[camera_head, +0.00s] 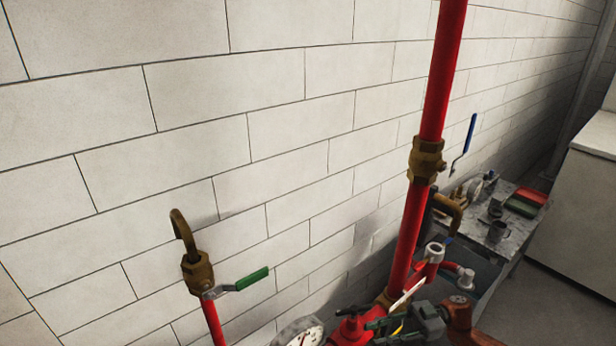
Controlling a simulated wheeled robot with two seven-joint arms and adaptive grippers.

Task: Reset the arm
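Neither of my grippers can be made out in the head view. A tall red pipe (408,235) rises on the right side, with a brass valve (426,160) on it and a blue lever (463,140) standing up beside it. At lower left, a shorter red pipe (214,325) carries a brass valve (197,272) with a green lever (240,282) pointing right. A curved brass spout (183,230) tops this valve.
A round gauge (303,332) sits at the bottom edge. Red and grey-green pump fittings (428,318) crowd the lower right. A white tiled wall (200,120) fills the left.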

